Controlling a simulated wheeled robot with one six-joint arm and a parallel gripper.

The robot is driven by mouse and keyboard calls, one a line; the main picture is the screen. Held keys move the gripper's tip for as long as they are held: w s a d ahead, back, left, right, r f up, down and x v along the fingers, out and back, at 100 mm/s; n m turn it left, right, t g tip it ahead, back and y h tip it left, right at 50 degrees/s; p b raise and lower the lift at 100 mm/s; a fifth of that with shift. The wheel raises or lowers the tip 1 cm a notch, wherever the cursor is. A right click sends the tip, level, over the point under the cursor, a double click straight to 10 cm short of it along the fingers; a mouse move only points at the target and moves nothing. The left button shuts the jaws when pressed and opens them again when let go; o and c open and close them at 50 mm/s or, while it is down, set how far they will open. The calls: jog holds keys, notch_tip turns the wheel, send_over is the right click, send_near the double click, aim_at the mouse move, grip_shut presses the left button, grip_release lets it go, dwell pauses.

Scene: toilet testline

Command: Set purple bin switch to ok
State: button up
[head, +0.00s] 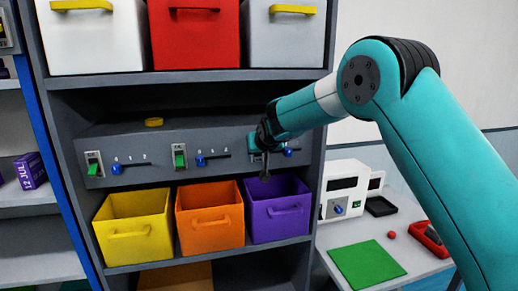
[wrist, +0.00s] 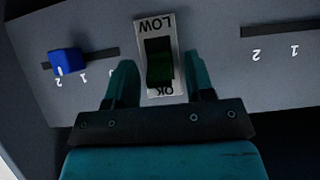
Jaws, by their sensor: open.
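The purple bin (head: 278,212) sits at the right of the lower bin row. The switch above it (wrist: 158,62) shows in the wrist view as a dark green rocker on a pale plate. The plate reads LOW at the picture's top and OK at its bottom, upside down. I cannot tell which way the rocker is tipped. My gripper (wrist: 163,90) is open, with one finger on each side of the switch's OK half; contact is unclear. In the head view my gripper (head: 264,163) is at the grey panel above the purple bin and hides the switch.
A blue slider knob (wrist: 67,62) is left of the switch in the wrist view. On the panel (head: 222,136), green switches (head: 180,157) stand above the yellow (head: 134,225) and orange (head: 210,215) bins. A shelf (head: 190,76) overhangs the panel.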

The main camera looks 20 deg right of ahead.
jog(key=shift+s, duration=0.1)
jog(key=b+v, duration=0.7)
jog(key=v, duration=1)
jog(key=shift+r, duration=0.15)
jog(key=s+a+f+n+g+y, duration=0.1)
jog(key=s+f, duration=0.4)
jog(key=s, duration=0.7)
jog(key=s+a+f+n+g+y, duration=0.1)
jog(key=s+a+f+n+g, duration=0.1)
jog(key=s+f+g, duration=0.4)
jog(key=s+a+f+n+g+y+b, duration=0.1)
jog(key=s+f+n+g, duration=0.3)
jog(key=s, duration=1.3)
jog(key=shift+s+a+f+y, duration=0.4)
jog(key=shift+f+y, duration=0.2)
jog(key=shift+f, duration=0.2)
